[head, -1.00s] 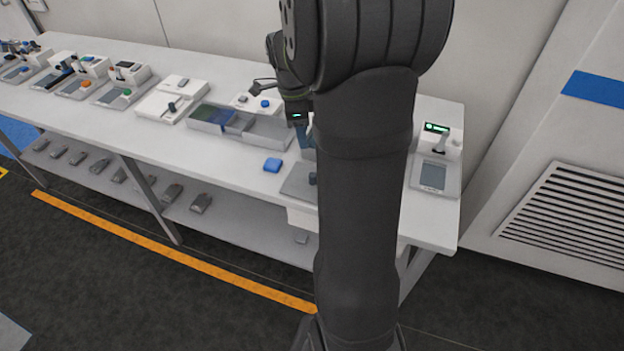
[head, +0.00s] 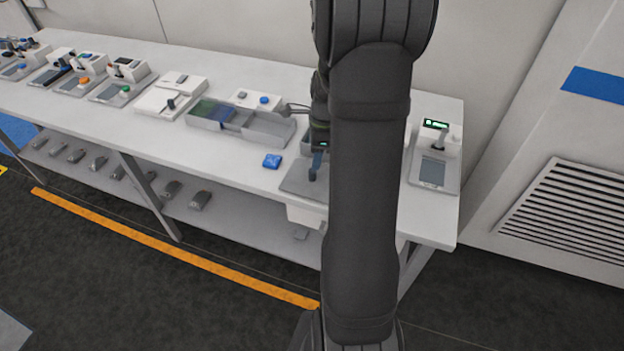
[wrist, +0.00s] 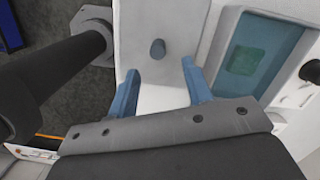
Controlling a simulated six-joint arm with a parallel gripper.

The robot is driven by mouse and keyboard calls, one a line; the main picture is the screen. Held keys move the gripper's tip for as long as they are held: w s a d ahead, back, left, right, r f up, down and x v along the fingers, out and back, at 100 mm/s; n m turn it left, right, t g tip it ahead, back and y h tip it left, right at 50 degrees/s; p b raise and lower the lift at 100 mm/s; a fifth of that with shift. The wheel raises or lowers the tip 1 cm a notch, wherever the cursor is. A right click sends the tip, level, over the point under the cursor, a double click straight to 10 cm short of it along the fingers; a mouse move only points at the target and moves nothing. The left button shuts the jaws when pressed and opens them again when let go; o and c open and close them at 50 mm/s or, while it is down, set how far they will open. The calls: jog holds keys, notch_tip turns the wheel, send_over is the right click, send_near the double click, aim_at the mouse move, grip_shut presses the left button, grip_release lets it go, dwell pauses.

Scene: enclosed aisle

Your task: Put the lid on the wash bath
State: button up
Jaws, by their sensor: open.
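The lid is a flat grey plate (wrist: 180,22) with a dark round knob (wrist: 157,48). It lies on the bench near its front edge, and in the head view its left part (head: 296,181) shows beside my arm. My gripper (wrist: 163,82) is open, its two blue fingers apart and empty. In the wrist view the knob shows just beyond the gap between the fingertips. In the wrist view the wash bath (wrist: 226,48), a pale-rimmed basin with blue liquid and a green square inside, is right of the lid.
A blue block (head: 272,161) lies on the bench left of the lid. A grey divided tray (head: 272,127) stands behind it. A device with a green-lit display (head: 436,125) is at the right end. Bare bench top lies left of the blue block.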

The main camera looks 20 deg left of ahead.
aim_at(312, 176)
jog(key=shift+s+a+f, duration=0.1)
jog(key=shift+a+f, duration=0.05)
jog(key=shift+f, duration=1)
jog(key=shift+s+a+f, duration=0.15)
jog(key=shift+f, duration=1)
jog(key=shift+s+a+f, duration=0.1)
jog(key=shift+a+f, duration=0.05)
jog(key=shift+f, duration=1)
jog(key=shift+c, duration=0.5)
grip_shut()
